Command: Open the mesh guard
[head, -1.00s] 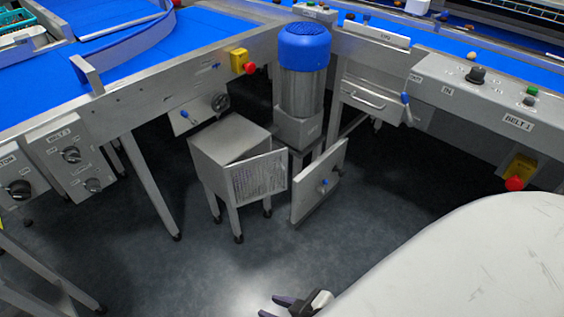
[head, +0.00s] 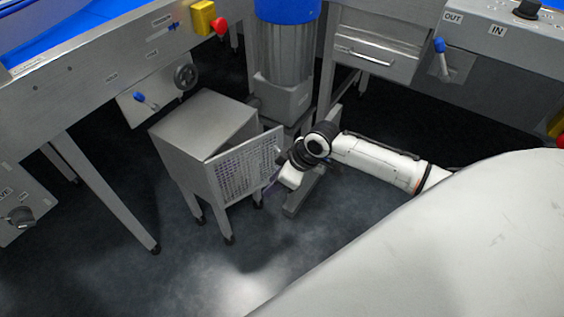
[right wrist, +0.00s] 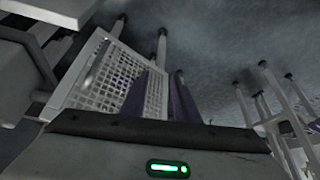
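The mesh guard (head: 243,168) is a pale grey perforated panel on the front of a grey metal box (head: 203,121) on legs. It stands slightly ajar, with a dark gap at its right side. My right gripper (head: 272,183) is at the guard's right edge, small and partly hidden by the wrist in the head view. In the right wrist view, its two purplish fingers (right wrist: 160,98) are apart, and the free edge of the guard (right wrist: 108,78) appears between them. Whether they touch it I cannot tell. My left gripper is not in view.
A blue-topped motor (head: 285,62) stands behind the box. A grey panel (head: 302,193) stands right of it, partly behind my right arm. A conveyor frame (head: 92,92) with a red-buttoned yellow box (head: 205,18) is at left. Floor in front is clear.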

